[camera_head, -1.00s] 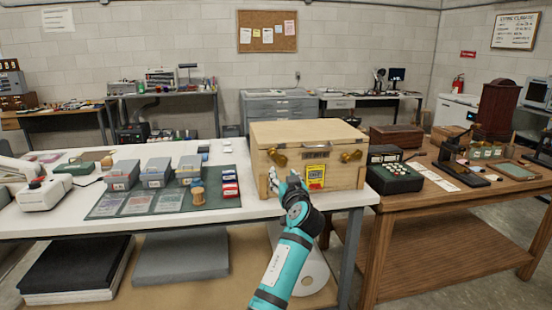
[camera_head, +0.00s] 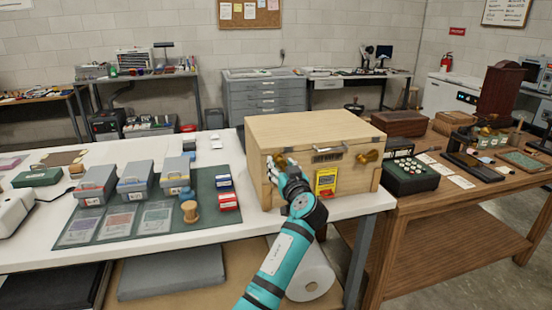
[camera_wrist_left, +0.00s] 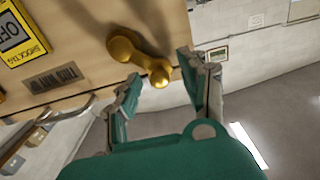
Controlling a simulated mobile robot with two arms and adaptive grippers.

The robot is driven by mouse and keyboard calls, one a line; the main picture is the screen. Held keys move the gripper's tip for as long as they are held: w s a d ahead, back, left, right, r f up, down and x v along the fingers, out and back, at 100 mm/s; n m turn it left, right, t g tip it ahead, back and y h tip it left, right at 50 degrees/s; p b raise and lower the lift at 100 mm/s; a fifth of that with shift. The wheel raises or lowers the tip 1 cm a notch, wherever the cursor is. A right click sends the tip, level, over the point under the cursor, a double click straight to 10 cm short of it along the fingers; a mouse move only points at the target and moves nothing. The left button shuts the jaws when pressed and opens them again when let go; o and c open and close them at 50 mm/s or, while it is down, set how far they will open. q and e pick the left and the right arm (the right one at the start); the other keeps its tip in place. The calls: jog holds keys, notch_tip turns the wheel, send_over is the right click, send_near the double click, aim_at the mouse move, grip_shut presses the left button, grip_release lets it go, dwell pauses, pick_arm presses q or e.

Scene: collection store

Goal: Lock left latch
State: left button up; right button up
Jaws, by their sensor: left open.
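A pale wooden box (camera_head: 310,128) with a closed lid stands on the white table's right end. The brass left latch (camera_head: 279,161) is on its front, partly hidden by my left gripper (camera_head: 286,175). The left wrist view shows the brass latch (camera_wrist_left: 140,58) with its two rounded ends, on the box front (camera_wrist_left: 80,28), seen turned over. My left gripper (camera_wrist_left: 158,82) is open, and one end of the latch lies near the gap between the fingertips. I cannot tell whether they touch. The brass right latch (camera_head: 367,156) is uncovered. My right gripper is not in view.
A yellow tag (camera_head: 326,182) hangs on the box front, beside my gripper. Left of the box are a green mat (camera_head: 150,218), grey bins (camera_head: 135,180) and a wooden spool (camera_head: 190,211). A black case (camera_head: 408,178) stands to the right.

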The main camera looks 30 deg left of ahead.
pick_arm(q)
jog(key=shift+r, duration=0.1)
jog(key=shift+d, duration=0.1)
grip_shut()
jog(key=shift+w+r+m, duration=0.15)
jog(key=shift+m, duration=0.15)
jog(key=m, duration=0.1)
jog(key=w+d+r+m, duration=0.1)
jog(key=m, duration=0.1)
jog(key=shift+w+d+r+m, duration=0.1)
jog(key=shift+w+d+m, duration=0.15)
jog(key=shift+m, duration=0.55)
jog(key=shift+w+d+r+m, duration=0.1)
jog(key=shift+w+d+m, duration=0.1)
jog(key=shift+m, duration=0.6)
jog(key=shift+w+d+m, duration=0.15)
jog(key=shift+w+m, duration=0.1)
jog(key=shift+m, duration=0.55)
